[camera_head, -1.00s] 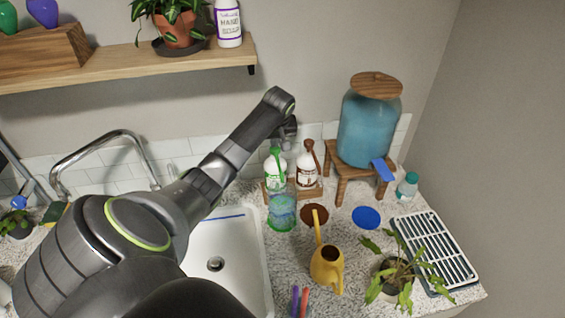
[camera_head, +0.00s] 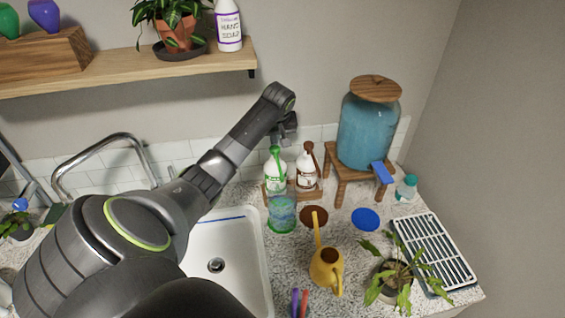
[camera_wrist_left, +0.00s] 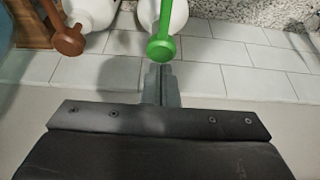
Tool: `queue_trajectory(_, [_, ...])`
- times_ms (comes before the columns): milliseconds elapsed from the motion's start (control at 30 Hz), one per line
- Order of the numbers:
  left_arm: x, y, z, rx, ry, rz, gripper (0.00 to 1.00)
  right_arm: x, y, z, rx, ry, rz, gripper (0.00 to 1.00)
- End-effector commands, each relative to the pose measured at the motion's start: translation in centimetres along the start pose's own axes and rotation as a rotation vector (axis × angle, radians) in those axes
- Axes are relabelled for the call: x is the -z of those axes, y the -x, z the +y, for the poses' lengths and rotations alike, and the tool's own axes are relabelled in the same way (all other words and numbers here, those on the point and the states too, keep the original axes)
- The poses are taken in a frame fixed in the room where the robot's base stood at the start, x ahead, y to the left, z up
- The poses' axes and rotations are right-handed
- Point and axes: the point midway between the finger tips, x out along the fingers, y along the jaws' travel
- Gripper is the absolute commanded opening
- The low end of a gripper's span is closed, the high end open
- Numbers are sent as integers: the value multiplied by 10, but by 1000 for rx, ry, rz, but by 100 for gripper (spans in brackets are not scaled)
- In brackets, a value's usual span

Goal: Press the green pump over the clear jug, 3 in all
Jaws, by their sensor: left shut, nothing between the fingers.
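The green pump (camera_head: 275,152) tops a white bottle (camera_head: 275,178) that stands on a small wooden stand by the back wall. The clear jug (camera_head: 282,214), tinted green and blue, stands on the counter just in front of that bottle. My left gripper (camera_head: 287,128) hangs above and slightly behind the green pump. In the left wrist view the shut, empty fingers (camera_wrist_left: 160,84) point at the green pump head (camera_wrist_left: 161,48), with a small gap seeming to show between them. The jug is out of that view. My right gripper is not in view.
A brown pump bottle (camera_head: 306,170) stands right beside the green one. A blue water dispenser (camera_head: 368,130) on a wooden stool is to the right. A yellow watering can (camera_head: 327,268), a potted plant (camera_head: 393,275) and a drying rack (camera_head: 435,250) are in front. The sink (camera_head: 225,250) is at left.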

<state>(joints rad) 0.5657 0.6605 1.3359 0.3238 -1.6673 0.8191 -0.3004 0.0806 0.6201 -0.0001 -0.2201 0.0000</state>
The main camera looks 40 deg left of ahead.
Motion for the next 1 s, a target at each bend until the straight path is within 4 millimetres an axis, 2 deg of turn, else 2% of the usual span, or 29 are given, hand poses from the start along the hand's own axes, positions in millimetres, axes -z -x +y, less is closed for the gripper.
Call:
queue_trajectory(767, [-12, -26, 0, 1, -1, -4, 0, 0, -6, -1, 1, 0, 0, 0])
queue_trajectory(1000, [-13, -27, -1, 2, 0, -7, 0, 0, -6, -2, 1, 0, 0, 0])
